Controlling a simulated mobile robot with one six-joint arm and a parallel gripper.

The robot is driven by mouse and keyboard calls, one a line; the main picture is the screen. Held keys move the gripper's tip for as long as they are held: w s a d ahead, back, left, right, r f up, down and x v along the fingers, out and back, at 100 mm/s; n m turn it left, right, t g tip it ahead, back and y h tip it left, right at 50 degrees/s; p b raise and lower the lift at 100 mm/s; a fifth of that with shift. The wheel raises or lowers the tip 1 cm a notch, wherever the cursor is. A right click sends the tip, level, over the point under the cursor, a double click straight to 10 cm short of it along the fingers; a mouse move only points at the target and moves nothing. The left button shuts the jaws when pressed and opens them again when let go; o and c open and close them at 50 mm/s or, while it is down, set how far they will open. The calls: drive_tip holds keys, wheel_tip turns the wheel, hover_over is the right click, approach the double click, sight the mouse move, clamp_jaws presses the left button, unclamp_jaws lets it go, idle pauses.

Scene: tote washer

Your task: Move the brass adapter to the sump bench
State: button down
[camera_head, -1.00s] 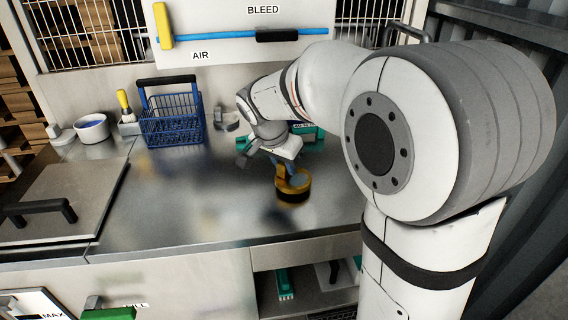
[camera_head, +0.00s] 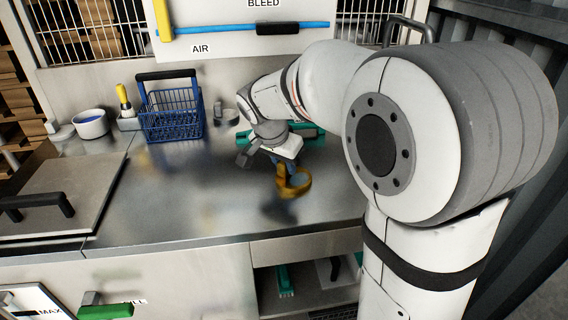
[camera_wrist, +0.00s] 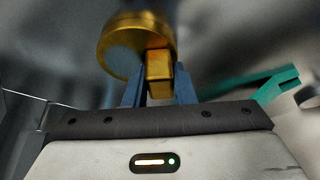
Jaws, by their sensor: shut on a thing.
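The brass adapter (camera_head: 296,188) is a gold-coloured round piece with a square stub. It shows over the steel bench top in the head view, with a dark blurred reflection below it. My gripper (camera_head: 284,176) points down and is shut on it. In the wrist view my blue fingers (camera_wrist: 160,82) pinch the square stub, and the round brass body (camera_wrist: 125,50) sticks out beyond them. The adapter looks held just above the steel. No label names the sump bench, so I cannot tell which surface it is.
On the steel bench top (camera_head: 200,210) stand a blue wire basket (camera_head: 172,115), a white bowl (camera_head: 91,124) and a yellow-handled brush (camera_head: 124,103). A teal item (camera_head: 310,134) lies behind my gripper. A black-handled lid (camera_head: 75,185) is at left. The front middle is clear.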

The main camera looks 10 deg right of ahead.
unclamp_jaws()
idle(1.1)
idle(0.3)
drive_tip(key=p+v, duration=0.4)
drive_tip(key=v, duration=0.5)
drive_tip(key=shift+p, duration=0.3)
idle(0.5)
